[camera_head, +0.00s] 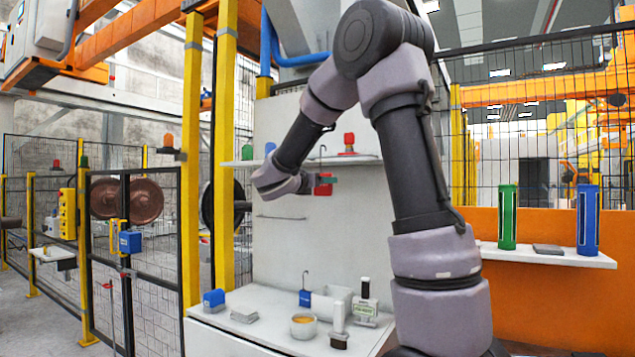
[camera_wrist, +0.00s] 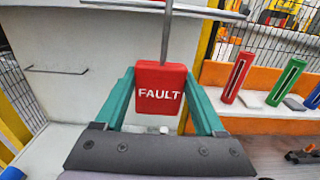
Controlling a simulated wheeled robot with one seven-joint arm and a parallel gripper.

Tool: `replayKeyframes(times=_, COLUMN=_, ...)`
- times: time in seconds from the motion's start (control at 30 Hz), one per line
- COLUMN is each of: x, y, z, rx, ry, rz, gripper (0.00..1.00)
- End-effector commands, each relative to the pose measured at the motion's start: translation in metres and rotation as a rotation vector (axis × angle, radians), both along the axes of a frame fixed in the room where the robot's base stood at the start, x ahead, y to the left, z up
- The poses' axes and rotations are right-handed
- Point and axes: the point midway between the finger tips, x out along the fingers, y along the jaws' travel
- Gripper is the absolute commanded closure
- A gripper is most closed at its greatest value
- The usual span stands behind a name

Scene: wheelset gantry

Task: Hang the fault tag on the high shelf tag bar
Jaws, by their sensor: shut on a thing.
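The red fault tag (camera_wrist: 160,92), lettered FAULT, is gripped between the teal fingers of my gripper (camera_wrist: 163,98). Its thin metal stem rises from its top and runs out of the wrist view. In the head view the tag (camera_head: 324,187) is at my gripper (camera_head: 322,181), just below the high shelf (camera_head: 236,163), with a hook end showing above it. A thin bar (camera_head: 283,217) is fixed to the pale panel below the shelf, left of and lower than the tag. It also shows at the left in the wrist view (camera_wrist: 56,71), apart from the tag.
The high shelf carries a green item (camera_head: 247,152) and a red item (camera_head: 348,143). The lower worktop holds a blue box (camera_head: 214,299), a bowl (camera_head: 303,326) and other items. A side shelf (camera_head: 545,257) holds green and blue holders. The panel around the bar is clear.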

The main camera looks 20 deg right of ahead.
Motion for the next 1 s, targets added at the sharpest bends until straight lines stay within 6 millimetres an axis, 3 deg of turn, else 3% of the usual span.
replayKeyframes(times=1.0, x=0.05, y=-0.065, z=0.0, rx=-0.001, ry=-0.001, rz=-0.002, gripper=0.85)
